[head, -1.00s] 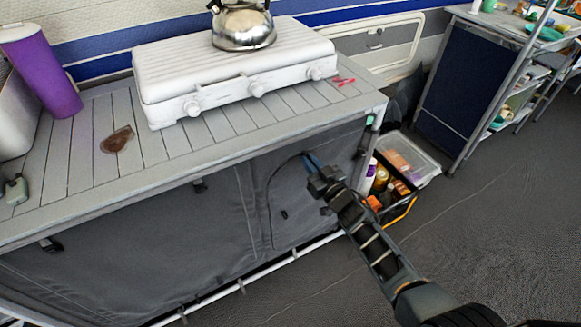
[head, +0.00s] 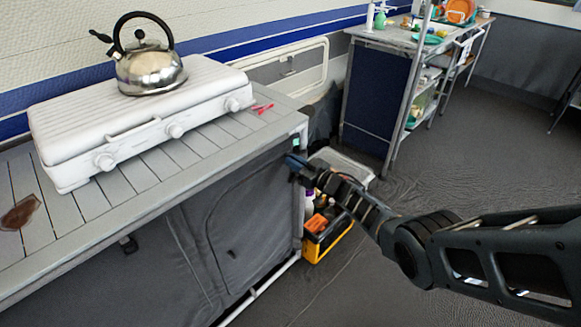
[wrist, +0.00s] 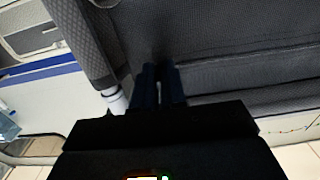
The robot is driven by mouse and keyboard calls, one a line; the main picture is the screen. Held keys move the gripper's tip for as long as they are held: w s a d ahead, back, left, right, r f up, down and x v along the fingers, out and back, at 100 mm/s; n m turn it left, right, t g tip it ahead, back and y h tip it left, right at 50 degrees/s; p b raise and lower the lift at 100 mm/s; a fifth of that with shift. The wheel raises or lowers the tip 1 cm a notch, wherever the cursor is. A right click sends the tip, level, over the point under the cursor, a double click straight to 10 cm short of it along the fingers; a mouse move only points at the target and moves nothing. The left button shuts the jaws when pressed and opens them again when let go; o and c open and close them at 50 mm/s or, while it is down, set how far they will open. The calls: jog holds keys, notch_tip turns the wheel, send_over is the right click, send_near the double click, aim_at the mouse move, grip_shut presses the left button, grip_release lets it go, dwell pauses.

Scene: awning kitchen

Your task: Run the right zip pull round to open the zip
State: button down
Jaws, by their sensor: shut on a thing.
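The grey fabric front (head: 255,215) of the slatted counter carries an arched zip line (head: 210,217), which curves from the lower left up toward the right. My gripper (head: 293,161), with blue fingertips, is at the top right of this front, close to the counter's corner post. In the wrist view the two fingertips (wrist: 158,72) are almost together against the dark fabric, closed on the right zip pull. The pull itself is hidden between them. The fabric panel looks closed and flat.
A white stove (head: 130,120) with a kettle (head: 148,70) stands on the counter. An orange-black crate (head: 335,235) with bottles sits on the floor just beside and below my gripper. The floor to the right is clear up to a blue-sided table (head: 375,100).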

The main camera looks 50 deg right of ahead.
jog(key=shift+d+r, duration=0.1)
jog(key=shift+d, duration=0.2)
jog(key=c, duration=1.2)
grip_release()
jog(key=shift+s+p, duration=1.65)
jog(key=shift+s, duration=2.25)
jog(key=shift+a, duration=0.15)
